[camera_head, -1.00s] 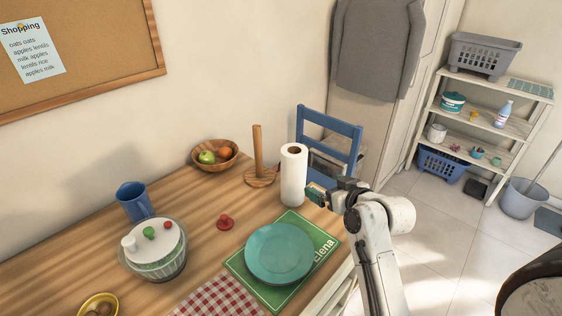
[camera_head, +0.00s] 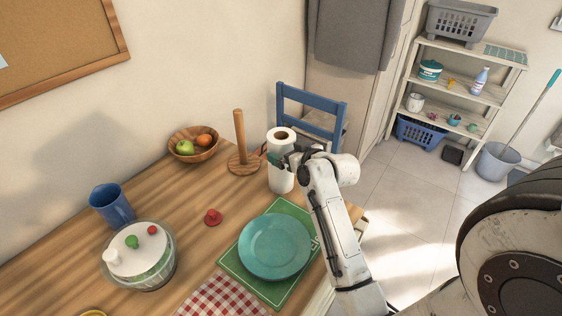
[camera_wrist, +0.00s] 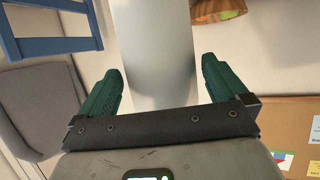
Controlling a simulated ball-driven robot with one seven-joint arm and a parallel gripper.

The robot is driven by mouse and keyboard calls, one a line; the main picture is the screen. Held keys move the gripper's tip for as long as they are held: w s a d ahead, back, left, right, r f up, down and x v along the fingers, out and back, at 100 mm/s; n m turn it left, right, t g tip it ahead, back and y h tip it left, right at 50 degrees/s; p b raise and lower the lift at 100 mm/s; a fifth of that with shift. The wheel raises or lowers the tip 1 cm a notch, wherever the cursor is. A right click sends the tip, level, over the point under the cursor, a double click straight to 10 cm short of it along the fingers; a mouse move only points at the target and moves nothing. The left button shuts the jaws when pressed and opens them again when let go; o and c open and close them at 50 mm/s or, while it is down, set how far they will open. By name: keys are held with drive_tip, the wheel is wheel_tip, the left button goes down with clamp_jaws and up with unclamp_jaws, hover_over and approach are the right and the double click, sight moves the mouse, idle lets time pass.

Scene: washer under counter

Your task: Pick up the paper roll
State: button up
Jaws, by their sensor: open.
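The white paper roll (camera_head: 281,176) stands upright on the wooden table, near its far right edge, beside the wooden holder (camera_head: 241,150). In the head view my gripper (camera_head: 274,153) is at the roll's upper part, and its dark wrist hides part of the roll's right side. In the wrist view the paper roll (camera_wrist: 155,50) lies between the two green fingers of my gripper (camera_wrist: 160,85), which are open with a visible gap on either side. The holder's upright peg is bare.
A teal plate (camera_head: 274,247) on a green placemat (camera_head: 233,262) is in front of the roll. A fruit bowl (camera_head: 194,143) stands behind left, a red object (camera_head: 213,217) left. A blue chair (camera_head: 310,97) is close behind the roll.

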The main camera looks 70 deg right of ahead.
drive_tip(key=x, duration=0.4)
drive_tip(key=c, duration=1.1)
drive_tip(key=shift+c, duration=0.2)
